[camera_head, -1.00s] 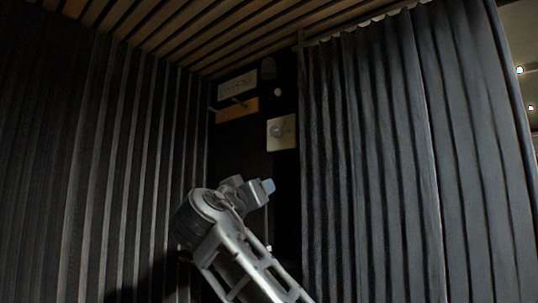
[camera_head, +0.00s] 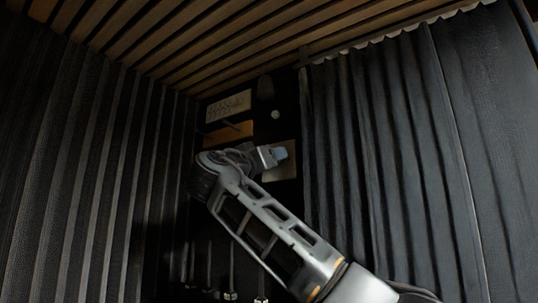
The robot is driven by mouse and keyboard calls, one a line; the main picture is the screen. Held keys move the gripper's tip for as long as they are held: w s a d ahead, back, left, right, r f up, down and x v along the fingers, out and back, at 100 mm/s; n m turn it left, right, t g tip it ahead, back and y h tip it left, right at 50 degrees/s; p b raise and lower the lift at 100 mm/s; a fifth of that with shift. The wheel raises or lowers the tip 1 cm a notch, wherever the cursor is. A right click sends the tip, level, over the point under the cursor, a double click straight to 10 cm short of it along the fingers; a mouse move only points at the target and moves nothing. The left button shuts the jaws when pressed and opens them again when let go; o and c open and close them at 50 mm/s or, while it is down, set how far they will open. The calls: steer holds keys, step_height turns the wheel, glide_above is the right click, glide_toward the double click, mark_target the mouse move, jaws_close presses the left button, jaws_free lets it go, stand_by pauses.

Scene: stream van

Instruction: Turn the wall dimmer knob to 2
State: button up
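The wall dimmer is a pale square plate (camera_head: 284,171) on the dark back wall between the curtains. My gripper (camera_head: 281,153) is in front of the plate's left and middle part, as seen from my head camera. The knob is hidden behind my gripper, so its setting cannot be read. I cannot tell whether my gripper touches the knob. The fingertips show as one pale bluish block, and any gap between them is too small to see.
A white panel with dark marks (camera_head: 229,106) and a wooden shelf (camera_head: 229,133) are on the wall left of and above the plate. A small round white thing (camera_head: 275,114) sits above it. Dark pleated curtains (camera_head: 390,160) flank the narrow wall. Slatted wood (camera_head: 200,40) covers the ceiling.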

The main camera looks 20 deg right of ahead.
steer(key=shift+w+d+r, duration=0.1)
steer(key=shift+w+d, duration=0.2)
steer(key=shift+c, duration=0.3)
steer(key=c, duration=1)
